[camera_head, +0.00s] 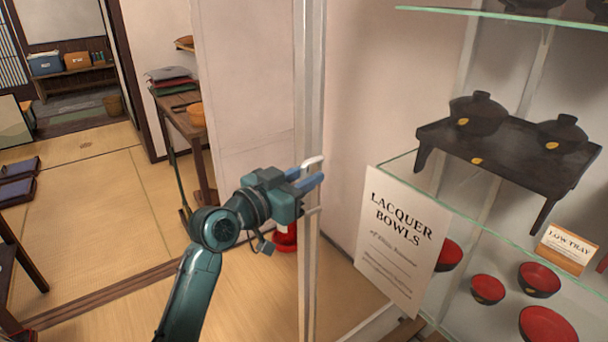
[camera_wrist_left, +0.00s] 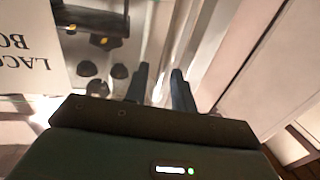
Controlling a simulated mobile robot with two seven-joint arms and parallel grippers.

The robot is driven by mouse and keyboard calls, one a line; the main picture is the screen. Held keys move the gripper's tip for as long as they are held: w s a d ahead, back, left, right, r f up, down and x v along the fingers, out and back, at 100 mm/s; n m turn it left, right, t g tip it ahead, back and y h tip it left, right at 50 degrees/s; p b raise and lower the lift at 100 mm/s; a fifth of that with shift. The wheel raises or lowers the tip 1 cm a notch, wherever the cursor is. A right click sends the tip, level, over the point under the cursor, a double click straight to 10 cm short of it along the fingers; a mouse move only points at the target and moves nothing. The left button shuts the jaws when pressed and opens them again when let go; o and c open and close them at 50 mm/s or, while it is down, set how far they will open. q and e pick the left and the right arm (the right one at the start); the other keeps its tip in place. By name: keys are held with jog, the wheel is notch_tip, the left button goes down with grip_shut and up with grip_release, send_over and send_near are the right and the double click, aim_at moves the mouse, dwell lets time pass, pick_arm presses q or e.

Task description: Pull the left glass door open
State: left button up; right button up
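The left glass door's pale upright frame (camera_head: 310,80) runs down the middle of the head view. Its clear pane is hard to make out, so I cannot tell how far it stands open. A pale handle (camera_head: 313,160) sticks out from the frame. My left gripper (camera_head: 309,180) is at the handle, its blue fingers reaching across the frame just below the handle's upper end. In the left wrist view the two dark fingers (camera_wrist_left: 160,80) stand apart, with a bright narrow strip between them. Contact with the handle is not clear. My right gripper is not in view.
Inside the cabinet, glass shelves hold a black low tray (camera_head: 510,150) with lidded bowls, red-lined bowls (camera_head: 539,280) and a "Lacquer Bowls" sign (camera_head: 400,235). A wooden side table (camera_head: 185,120) stands against the left wall. A red object (camera_head: 285,238) is behind my gripper. Tatami floor (camera_head: 95,210) lies open at left.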

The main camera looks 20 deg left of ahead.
pick_arm(q)
jog(key=shift+c, duration=0.3)
grip_shut()
dwell(0.3)
